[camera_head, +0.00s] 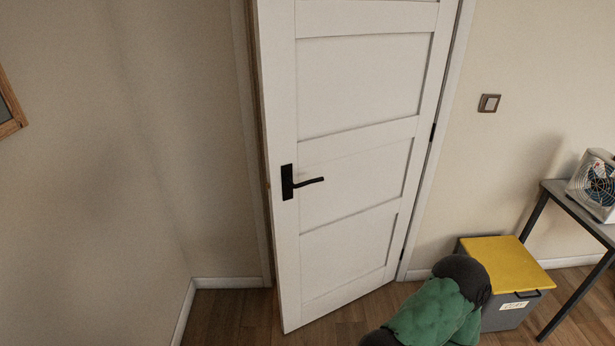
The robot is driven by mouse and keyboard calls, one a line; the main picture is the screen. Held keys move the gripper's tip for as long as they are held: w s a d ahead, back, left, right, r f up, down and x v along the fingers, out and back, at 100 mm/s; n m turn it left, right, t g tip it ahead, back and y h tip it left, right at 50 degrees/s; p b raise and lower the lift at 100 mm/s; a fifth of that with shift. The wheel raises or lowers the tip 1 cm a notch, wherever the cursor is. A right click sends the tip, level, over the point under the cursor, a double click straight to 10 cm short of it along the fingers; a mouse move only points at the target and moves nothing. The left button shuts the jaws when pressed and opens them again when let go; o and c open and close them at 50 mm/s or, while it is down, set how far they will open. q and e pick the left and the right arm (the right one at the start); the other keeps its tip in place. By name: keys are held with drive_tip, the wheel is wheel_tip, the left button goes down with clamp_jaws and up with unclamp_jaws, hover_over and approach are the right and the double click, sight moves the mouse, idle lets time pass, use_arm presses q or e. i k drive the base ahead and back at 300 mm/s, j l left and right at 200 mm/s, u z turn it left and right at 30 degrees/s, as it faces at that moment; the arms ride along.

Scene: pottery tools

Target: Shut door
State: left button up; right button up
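The white panelled door (355,170) stands ajar. Its left edge is swung out towards me, and a narrow gap shows between it and the frame (245,130) on the left. Its hinges are on the right side. A black lever handle (288,182) sits near the left edge, with the lever pointing right. Neither of my grippers is in view. A green and dark link of my arm shows at the bottom, in front of the floor right of the door, and nothing of mine is seen touching the door.
A grey box with a yellow lid (504,261) stands on the floor right of the door. Beside it is a dark-legged table (554,187) with a fan (594,186). A light switch (489,103) is on the wall. Bare wooden floor (225,318) lies left of the door.

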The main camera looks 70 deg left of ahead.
sight(348, 90)
drive_tip(key=u, duration=2)
